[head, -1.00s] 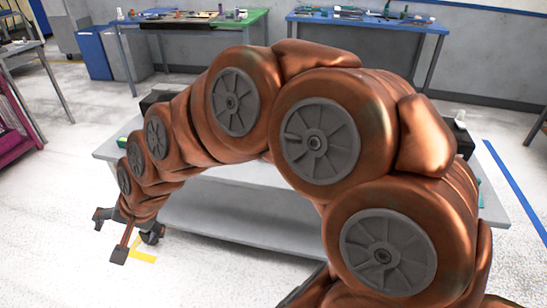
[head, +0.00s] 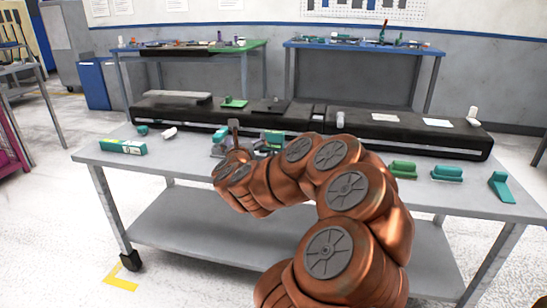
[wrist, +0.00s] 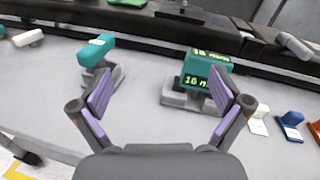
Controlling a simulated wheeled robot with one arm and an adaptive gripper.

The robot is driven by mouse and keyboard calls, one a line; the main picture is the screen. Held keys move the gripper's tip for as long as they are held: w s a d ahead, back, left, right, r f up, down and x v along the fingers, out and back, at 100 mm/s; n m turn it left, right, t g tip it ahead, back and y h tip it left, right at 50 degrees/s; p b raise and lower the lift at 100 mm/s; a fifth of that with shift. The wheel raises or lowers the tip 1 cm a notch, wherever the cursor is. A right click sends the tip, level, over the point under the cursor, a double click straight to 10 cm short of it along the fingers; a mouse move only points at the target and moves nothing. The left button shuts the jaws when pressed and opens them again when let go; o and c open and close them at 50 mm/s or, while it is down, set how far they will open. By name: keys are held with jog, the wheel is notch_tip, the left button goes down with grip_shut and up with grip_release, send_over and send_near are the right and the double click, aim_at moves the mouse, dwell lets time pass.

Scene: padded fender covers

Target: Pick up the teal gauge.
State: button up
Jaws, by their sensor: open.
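A teal gauge (wrist: 207,72) with lit digits on its faces stands on a grey base in the wrist view, right of centre. In the head view the gauge (head: 272,139) is partly hidden by my arm. A second teal object (wrist: 96,50) on a grey stand is at left in the wrist view; it also shows in the head view (head: 220,134). My gripper (wrist: 161,88) is open, with purple-padded fingers and nothing between them. The right finger overlaps the gauge's right edge in the picture; I cannot tell if they touch.
A black padded cover (head: 180,115) runs along the back of the grey table (head: 190,165). A teal-and-white box (head: 122,146) lies at left. A green block (head: 403,169), a teal block (head: 447,173) and a teal wedge (head: 501,187) are at right. A blue piece (wrist: 290,121) stands right of my gripper.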

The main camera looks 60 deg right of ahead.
aim_at(272, 136)
jog(key=s+d+f+m+g, duration=0.1)
jog(key=s+d+f+m+g+h, duration=0.1)
jog(key=s+d, duration=0.1)
jog(key=s+d+f+m+b, duration=0.1)
jog(key=m, duration=0.1)
jog(key=shift+s+d+g+h, duration=0.25)
jog(key=shift+s+g+h, duration=0.05)
jog(key=shift+s+g, duration=0.1)
jog(key=shift+d, duration=0.2)
jog(key=shift+r+b+x, duration=0.2)
jog(key=shift+b+x, duration=0.1)
jog(key=shift+x, duration=1.55)
jog(key=shift+r+b+x, duration=0.2)
jog(key=shift+b+x, duration=0.05)
jog(key=shift+x, duration=1.6)
jog(key=c, duration=1)
jog(key=shift+c, duration=0.2)
jog(key=shift+r, duration=0.1)
